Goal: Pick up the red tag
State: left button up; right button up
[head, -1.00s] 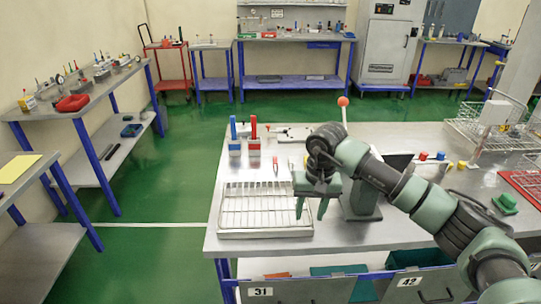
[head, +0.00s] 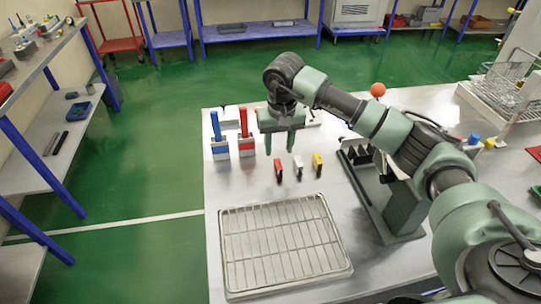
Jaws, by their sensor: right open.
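The red tag (head: 278,168) stands on the grey metal table, at the left end of a short row with a white tag (head: 298,167) and a yellow tag (head: 318,162). My right gripper (head: 280,151) points down with its two fingers apart and nothing between them. In the head view its fingertips appear just above the red tag, apart from it. I cannot tell the exact height of the gap. My left gripper is not in view.
A wire rack tray (head: 232,284) lies in front of the tags. A blue-handled block (head: 216,127) and a red-handled block (head: 244,123) stand to their left. A grey-green stand (head: 403,210) is at right, and an orange ball (head: 378,89) is behind. Bare table (head: 235,184) lies between blocks and tray.

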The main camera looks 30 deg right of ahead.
aim_at(279, 164)
jog(key=f, duration=0.1)
jog(key=p, duration=0.1)
jog(key=f, duration=0.1)
jog(key=shift+s+f, duration=0.25)
jog(key=shift+f, duration=0.1)
notch_tip(279, 164, down, 4)
jog(key=shift+r+p, duration=0.15)
jog(key=shift+p, duration=0.95)
jog(key=shift+w+f, duration=0.15)
jog(key=shift+f, duration=0.35)
grip_shut()
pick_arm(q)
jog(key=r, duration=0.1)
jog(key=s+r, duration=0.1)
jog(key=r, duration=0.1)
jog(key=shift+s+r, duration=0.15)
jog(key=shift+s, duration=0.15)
